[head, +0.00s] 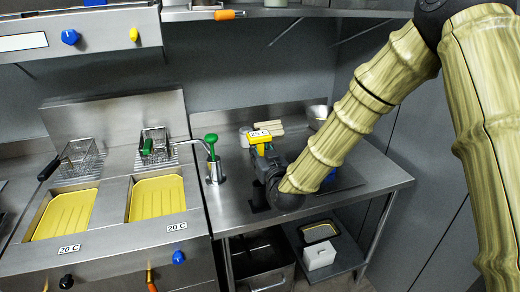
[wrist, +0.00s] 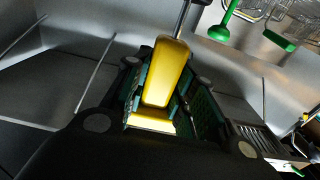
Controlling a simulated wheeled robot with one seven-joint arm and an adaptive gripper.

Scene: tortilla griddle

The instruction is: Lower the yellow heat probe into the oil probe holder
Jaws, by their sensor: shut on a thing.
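In the wrist view the probe's yellow body (wrist: 166,72) sits between the teal-padded fingers of my gripper (wrist: 168,92), with a thin metal shaft pointing toward the top of the picture. The probe's tip is hidden in the head view. I cannot clearly tell which fixture is the oil probe holder. A steel cylinder (head: 215,172) with a green-knobbed, spouted top (head: 211,139) stands left of my gripper.
Two fryer wells (head: 157,198) with yellow oil lie left of the counter (head: 230,213), with wire baskets (head: 80,158) behind them. A shelf (head: 285,13) runs overhead. Bins (head: 320,252) stand below. The counter's front-left part is mostly bare.

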